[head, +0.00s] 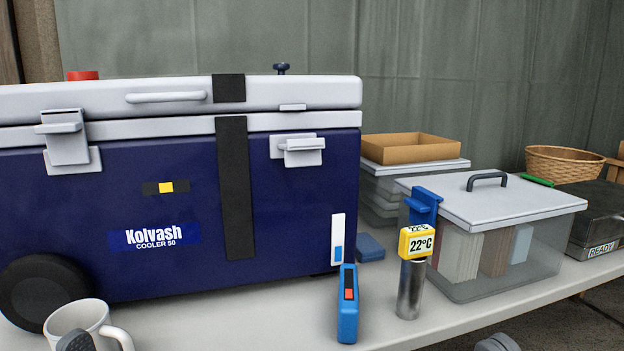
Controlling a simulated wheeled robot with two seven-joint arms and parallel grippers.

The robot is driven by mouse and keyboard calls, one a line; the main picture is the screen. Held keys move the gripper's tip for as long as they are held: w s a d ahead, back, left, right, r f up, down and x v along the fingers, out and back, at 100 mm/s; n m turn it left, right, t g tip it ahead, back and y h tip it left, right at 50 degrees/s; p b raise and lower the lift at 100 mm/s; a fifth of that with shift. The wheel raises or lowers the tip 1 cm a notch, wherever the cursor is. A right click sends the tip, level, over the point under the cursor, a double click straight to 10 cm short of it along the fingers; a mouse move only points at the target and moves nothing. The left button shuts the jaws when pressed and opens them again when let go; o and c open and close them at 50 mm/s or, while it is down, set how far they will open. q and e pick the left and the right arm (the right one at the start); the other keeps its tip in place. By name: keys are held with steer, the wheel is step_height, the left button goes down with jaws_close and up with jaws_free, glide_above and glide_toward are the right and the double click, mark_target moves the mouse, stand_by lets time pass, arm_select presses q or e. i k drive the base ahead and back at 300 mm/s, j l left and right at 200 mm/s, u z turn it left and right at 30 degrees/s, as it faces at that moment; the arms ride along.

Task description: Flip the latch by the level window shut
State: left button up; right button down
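The cooler (290,210) is dark blue with a grey lid (300,95), which is down. The level window (337,240) is a white upright strip with a blue lower part, at the right end of the cooler's front. The latch by the level window (303,146) is above it and slightly left. Its flap is folded down and sticks out below the lid seam, clear of the small lid catch (293,107). The other latch (68,142), on the left, stands up across the seam. Only small grey parts show at the bottom edge, seemingly my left gripper (75,342) and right gripper (497,342), both away from the latch.
A white mug (88,323) stands at the front left. A blue tool (348,305) and a yellow 22°C thermometer on a metal cylinder (410,290) stand in front of the cooler's right end. A clear lidded bin (550,235) is on the right. The space directly before the latch is clear.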

mark_target(298, 152)
steer(key=k+j+z, duration=0.2)
steer(key=j+z, duration=0.15)
steer(key=k+j+z, duration=0.35)
steer(key=i+j, duration=0.05)
